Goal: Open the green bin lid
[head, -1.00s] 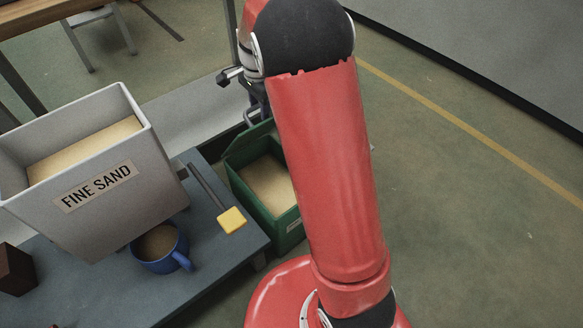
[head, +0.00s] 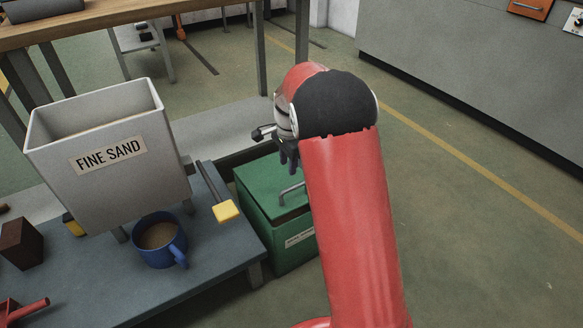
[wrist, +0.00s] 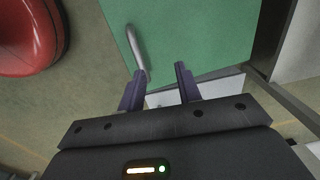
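The green bin (head: 275,225) stands on the floor right of the low grey bench, its lid (head: 265,190) lying shut and flat on top. The lid's grey bar handle (head: 291,193) shows near my arm. In the wrist view the green lid (wrist: 190,35) fills the top, with the handle (wrist: 133,48) beside the left fingertip, not between the fingers. My gripper (wrist: 160,85) is open and empty over the lid. In the head view my gripper (head: 288,156) is partly hidden by my red arm, which also covers the bin's right side.
On the low bench (head: 200,265) stand a tall grey FINE SAND container (head: 110,180), a blue mug of sand (head: 158,242), a yellow-ended tool (head: 226,211) and a brown block (head: 22,243). A wooden table (head: 150,22) stands behind. Floor to the right is clear.

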